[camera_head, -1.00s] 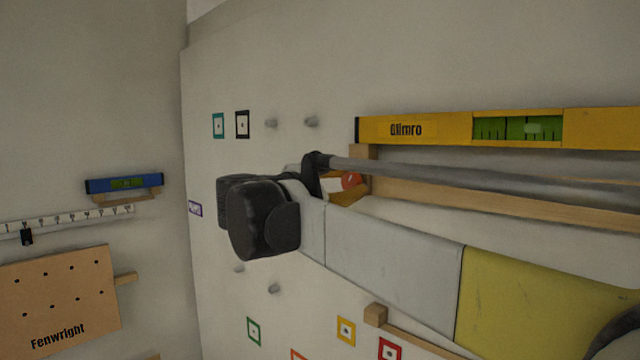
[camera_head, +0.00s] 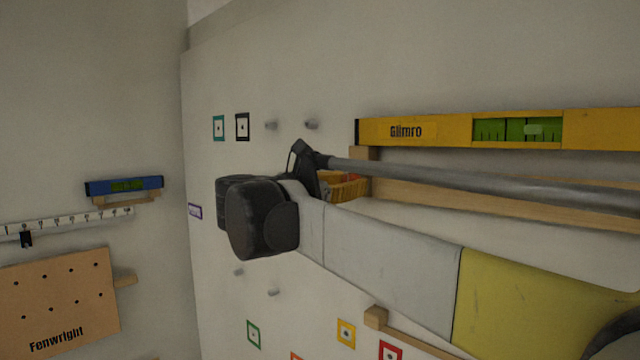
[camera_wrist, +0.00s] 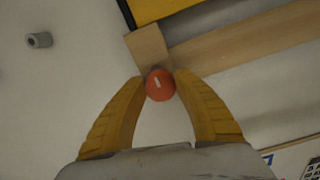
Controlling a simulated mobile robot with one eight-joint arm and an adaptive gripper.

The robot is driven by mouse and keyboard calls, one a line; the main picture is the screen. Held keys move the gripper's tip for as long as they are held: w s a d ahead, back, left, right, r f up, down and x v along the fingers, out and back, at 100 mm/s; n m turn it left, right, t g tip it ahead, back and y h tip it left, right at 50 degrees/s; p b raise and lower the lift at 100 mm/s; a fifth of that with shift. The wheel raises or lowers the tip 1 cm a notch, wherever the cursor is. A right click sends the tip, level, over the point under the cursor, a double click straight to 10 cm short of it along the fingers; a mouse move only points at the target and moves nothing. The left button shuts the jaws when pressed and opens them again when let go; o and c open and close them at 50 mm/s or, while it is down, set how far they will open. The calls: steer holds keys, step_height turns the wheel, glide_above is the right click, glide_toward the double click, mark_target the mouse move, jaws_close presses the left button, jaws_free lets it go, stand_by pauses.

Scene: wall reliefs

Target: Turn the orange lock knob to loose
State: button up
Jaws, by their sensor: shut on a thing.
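The orange lock knob (camera_wrist: 160,85) shows in the wrist view, round with a pale mark on its face. It sits at the end of a wooden ledge below a yellow level. My gripper (camera_wrist: 158,82) has its two yellow fingers closed on either side of the knob, with the fingertips at its edges. In the head view the yellow fingers (camera_head: 346,188) show partly behind my arm, with a bit of orange-red by them; most of the knob is hidden there.
The yellow Glimro level (camera_head: 420,130) rests on the wooden ledge (camera_head: 480,200) just above. Grey pegs (camera_head: 311,124) stick out of the wall to the left. Small coloured square markers (camera_head: 242,124) and a lower wooden ledge (camera_head: 376,316) are on the same wall.

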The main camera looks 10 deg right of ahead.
stand_by(0.3)
steer(key=o, duration=1.2)
steer(key=shift+d, duration=0.1)
steer(key=v, duration=1.2)
steer(key=shift+w, duration=0.1)
